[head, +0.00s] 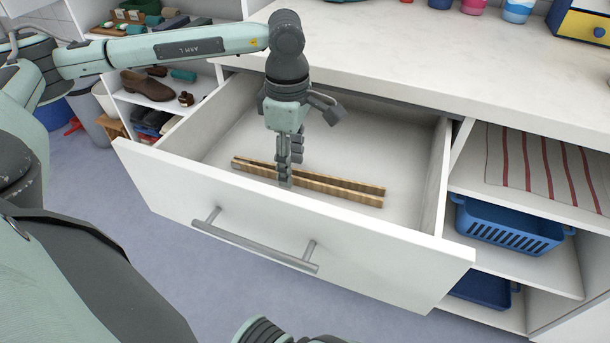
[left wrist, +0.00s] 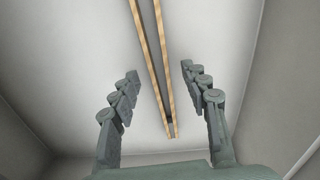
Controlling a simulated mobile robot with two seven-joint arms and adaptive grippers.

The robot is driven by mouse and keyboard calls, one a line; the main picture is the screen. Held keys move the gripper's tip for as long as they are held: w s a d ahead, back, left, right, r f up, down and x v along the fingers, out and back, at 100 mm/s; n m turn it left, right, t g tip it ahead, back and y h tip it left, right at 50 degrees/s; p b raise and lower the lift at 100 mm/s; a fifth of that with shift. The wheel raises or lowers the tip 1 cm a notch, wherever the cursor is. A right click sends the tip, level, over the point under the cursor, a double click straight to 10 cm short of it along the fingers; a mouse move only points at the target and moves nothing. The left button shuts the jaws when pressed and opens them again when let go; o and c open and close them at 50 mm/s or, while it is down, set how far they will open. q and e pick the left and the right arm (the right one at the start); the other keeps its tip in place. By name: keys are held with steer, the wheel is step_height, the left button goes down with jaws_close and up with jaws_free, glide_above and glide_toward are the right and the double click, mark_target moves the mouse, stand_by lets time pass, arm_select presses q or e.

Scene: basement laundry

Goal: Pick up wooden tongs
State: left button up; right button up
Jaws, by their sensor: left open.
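The wooden tongs (head: 340,190) lie flat inside the open white drawer (head: 390,150), two long light-brown arms side by side, joined at the left end. My left gripper (head: 286,180) points down into the drawer over the middle of the tongs. In the left wrist view the tongs (left wrist: 166,92) run lengthwise between the spread fingers of my left gripper (left wrist: 160,72). Clear gaps show on both sides, so the gripper is open and does not hold them. The fingers hide a small part of the tongs in the head view.
The drawer front with its grey handle (head: 255,243) stands pulled out below a white countertop (head: 440,55). A blue basket (head: 508,228) and a striped cloth (head: 540,165) are on shelves at right. Shoes (head: 148,84) are on a shelf at left. The rest of the drawer is empty.

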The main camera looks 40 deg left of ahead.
arm_select(q)
steer(key=shift+f, duration=0.5)
jaws_close()
